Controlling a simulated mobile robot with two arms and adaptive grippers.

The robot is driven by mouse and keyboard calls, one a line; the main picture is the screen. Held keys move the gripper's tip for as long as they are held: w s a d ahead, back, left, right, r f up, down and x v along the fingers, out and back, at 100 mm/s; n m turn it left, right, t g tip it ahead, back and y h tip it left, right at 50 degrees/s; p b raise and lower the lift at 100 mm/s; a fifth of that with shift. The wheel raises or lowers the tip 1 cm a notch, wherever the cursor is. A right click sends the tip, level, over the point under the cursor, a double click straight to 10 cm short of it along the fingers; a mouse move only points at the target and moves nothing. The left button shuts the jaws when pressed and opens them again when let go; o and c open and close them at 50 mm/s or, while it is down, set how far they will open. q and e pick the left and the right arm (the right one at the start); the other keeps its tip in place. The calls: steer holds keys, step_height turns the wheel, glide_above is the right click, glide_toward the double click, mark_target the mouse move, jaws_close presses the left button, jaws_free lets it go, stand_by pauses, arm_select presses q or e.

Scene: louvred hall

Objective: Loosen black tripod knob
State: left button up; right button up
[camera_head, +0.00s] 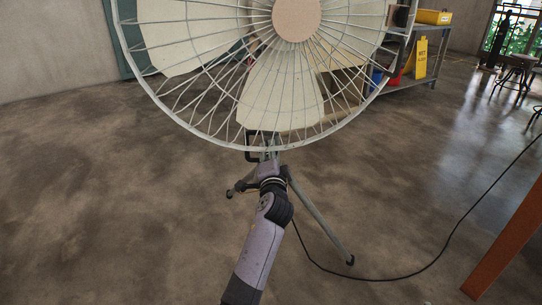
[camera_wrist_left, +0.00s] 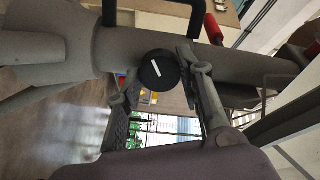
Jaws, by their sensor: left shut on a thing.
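The black tripod knob (camera_wrist_left: 158,70) is round with a white line across its face. It sits on the grey tripod post (camera_wrist_left: 250,68), which lies across the left wrist view. My left gripper (camera_wrist_left: 160,72) has one finger on each side of the knob and is shut on it. In the head view my left arm reaches in from the bottom to the tripod (camera_head: 318,222), below the fan (camera_head: 285,95). My wrist hides the knob and most of the fingers there. My right gripper is not in view.
A black cable (camera_head: 400,277) runs over the concrete floor on the right. An orange beam (camera_head: 510,245) stands at the lower right. A shelf cart (camera_head: 410,80) with a yellow bin (camera_head: 433,17) is behind the fan. The floor at left is clear.

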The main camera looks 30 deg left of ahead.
arm_select(q)
steer(key=shift+f, duration=0.1)
steer(key=o, duration=1.2)
steer(key=shift+c, duration=0.2)
steer(key=shift+s, duration=0.1)
steer(key=v, duration=0.7)
steer(key=shift+s+d, duration=0.15)
